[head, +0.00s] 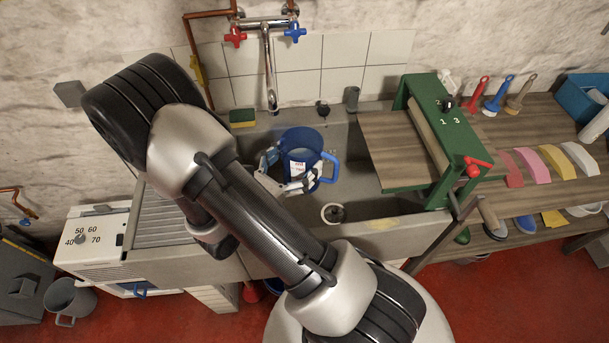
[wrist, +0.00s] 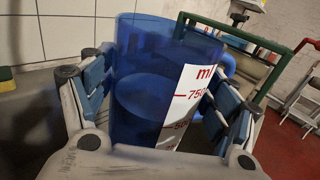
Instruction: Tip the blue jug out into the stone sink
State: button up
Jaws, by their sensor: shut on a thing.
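The blue jug (head: 300,143) is a see-through measuring jug with a white label and red marks, held over the stone sink (head: 352,190) in the head view. It stands roughly upright with its handle to the right. In the wrist view the jug (wrist: 140,85) fills the middle, and a level line inside looks like liquid. My gripper (head: 287,180) is shut on the jug, with a finger on each side of its body in the wrist view (wrist: 155,100). The jug's lower part is partly hidden by my gripper. I cannot tell how far it is above the sink floor.
A tap (head: 270,85) hangs over the sink's back edge. A green-framed wringer (head: 440,140) with a wooden board stands at the right. A sponge (head: 242,118) lies on the back rim. A small white round item (head: 333,213) is at the sink's front.

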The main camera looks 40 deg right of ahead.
aim_at(321, 178)
jog(key=s+d+f+m+g+y+b, duration=0.1)
jog(key=s+d+f+m+g, duration=0.1)
jog(key=s+m+g, duration=0.4)
jog(key=s+f+g, duration=0.1)
jog(key=s+g, duration=0.3)
jog(key=shift+d+f+m+g+b, duration=0.25)
jog(key=shift+d+m+g+b, duration=0.05)
jog(key=shift+d+m, duration=0.1)
jog(key=shift+a+r, duration=0.1)
jog(key=shift+w+d+f+n+h+b, duration=0.1)
jog(key=shift+w+f+n+h+b, duration=0.2)
jog(key=shift+w+n, duration=0.7)
jog(key=shift+w+d+n+h+b, duration=0.1)
jog(key=shift+w+n+h, duration=0.35)
jog(key=shift+n, duration=1.15)
jog(key=shift+w+f+n+h+b, duration=0.15)
jog(key=shift+w+n+h, duration=0.35)
jog(key=shift+n, duration=0.8)
jog(key=shift+w+f+n+t, duration=0.2)
jog(key=shift+w+n+t, duration=0.25)
jog(key=shift+n, duration=0.65)
jog(key=shift+r+n, duration=0.25)
jog(key=shift+n, duration=0.15)
